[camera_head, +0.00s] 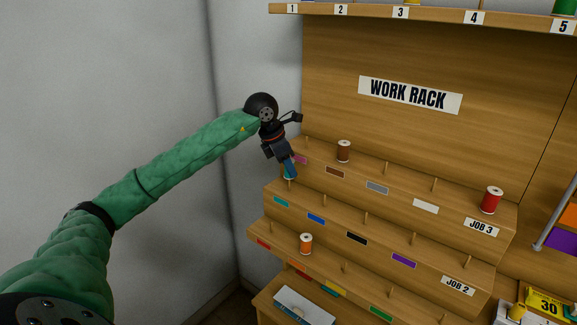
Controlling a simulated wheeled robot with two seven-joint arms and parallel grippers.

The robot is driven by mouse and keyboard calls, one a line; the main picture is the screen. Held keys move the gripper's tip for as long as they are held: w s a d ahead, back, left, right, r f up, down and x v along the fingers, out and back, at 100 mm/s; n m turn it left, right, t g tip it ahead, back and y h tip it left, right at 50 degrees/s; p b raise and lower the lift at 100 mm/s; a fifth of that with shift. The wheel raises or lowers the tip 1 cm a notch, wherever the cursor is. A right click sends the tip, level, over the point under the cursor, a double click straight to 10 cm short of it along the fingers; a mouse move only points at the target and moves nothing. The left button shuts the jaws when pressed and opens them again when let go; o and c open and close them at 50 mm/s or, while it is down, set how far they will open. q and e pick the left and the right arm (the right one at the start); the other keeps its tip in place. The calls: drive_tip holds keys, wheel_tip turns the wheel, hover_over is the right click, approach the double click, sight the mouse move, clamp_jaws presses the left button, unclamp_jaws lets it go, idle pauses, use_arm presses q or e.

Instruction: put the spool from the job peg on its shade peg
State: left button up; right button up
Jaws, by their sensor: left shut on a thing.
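My left gripper (288,166) reaches in from the left and points down at the left end of the work rack (345,225). It is shut on a teal spool (289,174), mostly hidden by the fingers. The spool is at the left end of the middle tier, just above and behind the teal label (281,202). I cannot tell whether it is around the peg there. The JOB 2 label (457,285) has a bare peg (467,262) behind it. A red spool (491,200) stands at the JOB 3 label (481,227). My right gripper is not in view.
A brown spool (344,151) stands on the top tier and an orange spool (306,243) on the bottom tier. Several bare pegs stand along the tiers. A numbered shelf (435,15) overhangs the rack. A grey rod (556,215) is at the right. A wall is at the left.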

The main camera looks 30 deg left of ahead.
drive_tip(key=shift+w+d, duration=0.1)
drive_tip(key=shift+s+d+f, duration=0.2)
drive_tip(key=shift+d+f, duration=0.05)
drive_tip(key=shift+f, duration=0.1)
use_arm(q)
drive_tip(key=shift+b, duration=0.3)
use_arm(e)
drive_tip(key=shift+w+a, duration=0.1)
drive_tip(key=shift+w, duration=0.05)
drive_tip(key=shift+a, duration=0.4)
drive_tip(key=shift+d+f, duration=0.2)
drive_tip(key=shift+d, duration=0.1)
